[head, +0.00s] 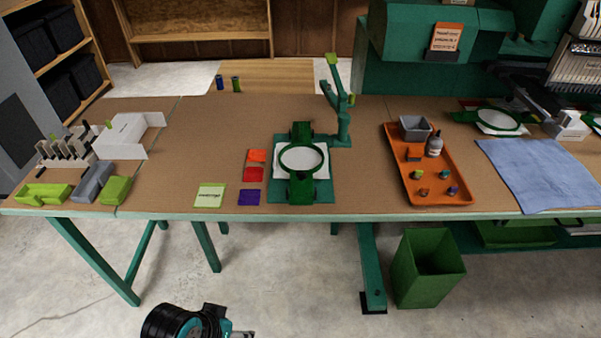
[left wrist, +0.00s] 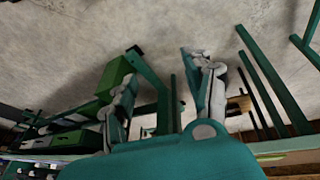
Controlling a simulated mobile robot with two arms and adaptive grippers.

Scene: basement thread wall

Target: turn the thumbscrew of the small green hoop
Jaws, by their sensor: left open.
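A green hoop (head: 301,158) lies over white cloth on a green mat (head: 272,190) near the table's front edge in the head view. Dark green blocks sit at its far and near sides; I cannot make out a thumbscrew. A second green hoop (head: 497,120) lies on white cloth at the right, near a machine. My left gripper (head: 248,334) shows at the bottom of the head view, below and in front of the table, away from both hoops. In the left wrist view its two fingers (left wrist: 160,100) are spread, with nothing between them. My right gripper is not in view.
An orange tray (head: 440,197) with bottle and small items stands right of the mat. A green arm stand (head: 342,125) rises behind the hoop. Coloured squares (head: 252,174) lie left of it. A green bin (head: 428,270) stands on the floor.

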